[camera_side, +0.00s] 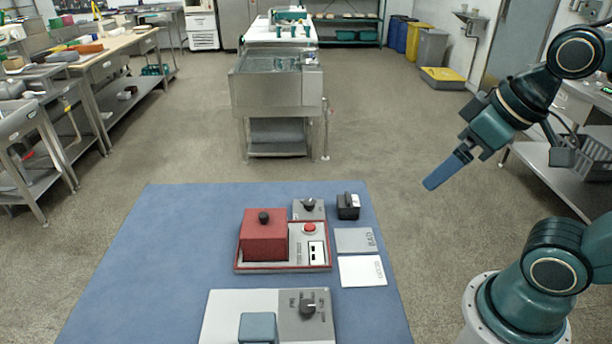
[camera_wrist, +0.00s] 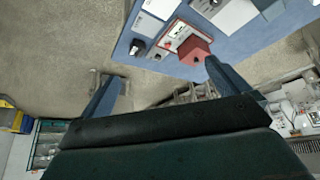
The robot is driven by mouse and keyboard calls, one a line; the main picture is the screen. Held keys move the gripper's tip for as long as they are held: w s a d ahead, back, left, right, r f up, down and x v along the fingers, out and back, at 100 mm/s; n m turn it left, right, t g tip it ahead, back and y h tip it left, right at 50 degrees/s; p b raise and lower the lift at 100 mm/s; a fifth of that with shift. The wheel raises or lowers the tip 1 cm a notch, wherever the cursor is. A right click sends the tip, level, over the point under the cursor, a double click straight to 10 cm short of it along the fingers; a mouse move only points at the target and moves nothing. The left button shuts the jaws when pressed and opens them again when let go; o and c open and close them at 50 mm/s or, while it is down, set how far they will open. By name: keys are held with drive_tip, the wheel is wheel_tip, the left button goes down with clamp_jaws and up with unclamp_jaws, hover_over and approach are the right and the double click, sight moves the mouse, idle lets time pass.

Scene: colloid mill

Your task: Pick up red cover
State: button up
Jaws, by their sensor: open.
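The red cover (camera_side: 264,238) is a red box-shaped lid with a black knob on top. It sits upright on the left part of a red-edged machine base on the blue table. In the wrist view the red cover (camera_wrist: 195,50) shows near the top middle, partly behind one finger. My gripper (camera_side: 436,178) is up in the air to the right of the blue table, well apart from the cover. In the wrist view my gripper (camera_wrist: 165,80) has its two fingers wide apart with nothing between them.
On the blue table (camera_side: 160,250) are a base with a red button (camera_side: 309,227), a grey knob box (camera_side: 308,208), a black switch box (camera_side: 348,206), grey and white plates (camera_side: 362,271), and a white-grey unit (camera_side: 225,315) in front. The left part of the table is clear.

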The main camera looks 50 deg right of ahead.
drive_tip(key=w, duration=0.1)
drive_tip(key=n+g+y, duration=0.2)
drive_tip(key=n+y, duration=0.1)
drive_tip(key=n, duration=0.6)
hover_over(264, 222)
drive_tip(key=s+d, duration=0.3)
drive_tip(key=d, duration=0.2)
wheel_tip(264, 222, down, 13)
drive_tip(key=shift+w+a+r, duration=0.15)
drive_tip(key=shift+a, duration=0.1)
drive_tip(key=shift+x, duration=4.25)
drive_tip(key=shift+s+x, duration=0.15)
drive_tip(key=shift+x, duration=1.15)
drive_tip(key=shift+s+x, duration=0.15)
drive_tip(key=shift+x, duration=1.15)
drive_tip(key=shift+a, duration=0.1)
drive_tip(key=shift+c, duration=0.4)
